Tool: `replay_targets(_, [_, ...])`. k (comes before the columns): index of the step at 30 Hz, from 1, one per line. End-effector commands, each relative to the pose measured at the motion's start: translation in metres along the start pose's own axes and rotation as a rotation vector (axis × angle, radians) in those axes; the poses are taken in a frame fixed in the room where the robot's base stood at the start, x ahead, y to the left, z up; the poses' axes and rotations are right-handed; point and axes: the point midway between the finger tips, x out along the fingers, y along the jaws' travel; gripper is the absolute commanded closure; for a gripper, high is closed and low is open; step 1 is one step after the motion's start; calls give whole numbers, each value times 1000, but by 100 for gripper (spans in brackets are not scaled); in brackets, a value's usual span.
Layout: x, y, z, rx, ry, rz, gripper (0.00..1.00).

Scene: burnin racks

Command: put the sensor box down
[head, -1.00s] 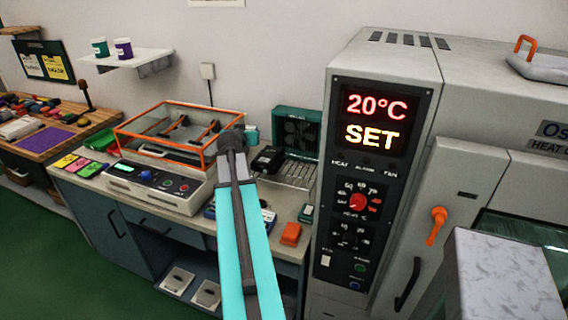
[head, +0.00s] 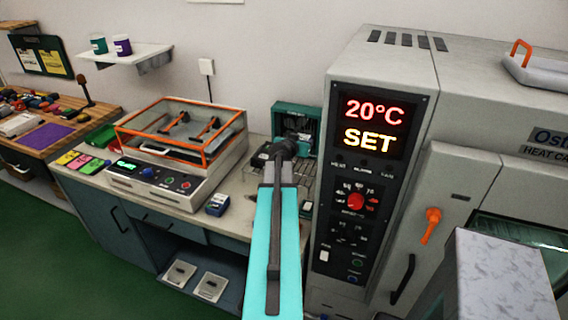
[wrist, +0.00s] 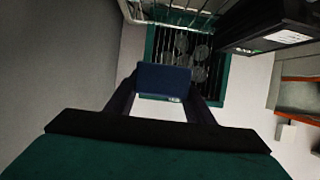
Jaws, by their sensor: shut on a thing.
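The sensor box (wrist: 163,78), a small dark blue block with a pale mark on its lower edge, sits between the fingers of my gripper (wrist: 162,90) in the wrist view. My gripper is shut on it. Beyond it in that view is a teal-framed fan unit (wrist: 222,75). In the head view my arm reaches over the counter toward the wire rack in front of the fan unit (head: 296,118). My arm hides the gripper and box there. I cannot tell how far the box is from any surface.
The wire rack (head: 304,172) stands beside the tall oven cabinet (head: 325,215). A black device (wrist: 265,22) is at upper right in the wrist view. A small blue box (head: 217,204) lies on the counter, right of the control unit (head: 150,180) and orange-framed case (head: 207,151). Counter around it is clear.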

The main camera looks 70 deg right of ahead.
Motion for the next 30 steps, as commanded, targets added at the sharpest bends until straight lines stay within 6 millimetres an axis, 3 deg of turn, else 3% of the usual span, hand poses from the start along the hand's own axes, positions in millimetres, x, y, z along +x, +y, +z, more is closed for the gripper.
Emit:
replay_targets(8, [5,-1,11,-2,0,-1,78])
replay_targets(20, [21,-2,52,-2,-1,-3,78])
replay_targets(30, [23,-3,57,-1,1,-3,78])
